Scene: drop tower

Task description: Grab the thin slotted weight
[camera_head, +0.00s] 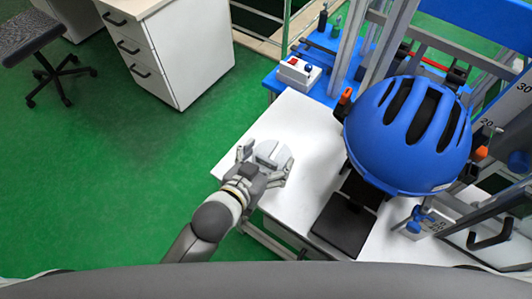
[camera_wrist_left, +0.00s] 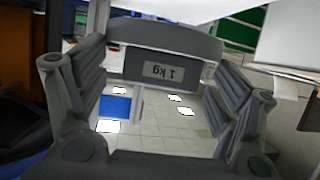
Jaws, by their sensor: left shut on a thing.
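The grey slotted weight (camera_head: 271,152) is between the fingers of my left gripper (camera_head: 266,168), over the left part of the white table top. In the left wrist view the weight (camera_wrist_left: 190,69) spans the gap between the finger pads and carries a label reading "1 kg". My left gripper (camera_wrist_left: 160,105) is shut on it, with a finger on each side. I cannot tell whether the weight touches the table. The slot is not clear in either view. My right gripper is not in view.
The white table (camera_head: 300,125) is clear around the weight. To the right, a blue helmet (camera_head: 408,135) sits in the drop tower frame above a black plate (camera_head: 343,226). A small white control box (camera_head: 299,72) stands behind. A white drawer cabinet (camera_head: 180,50) is at the back left.

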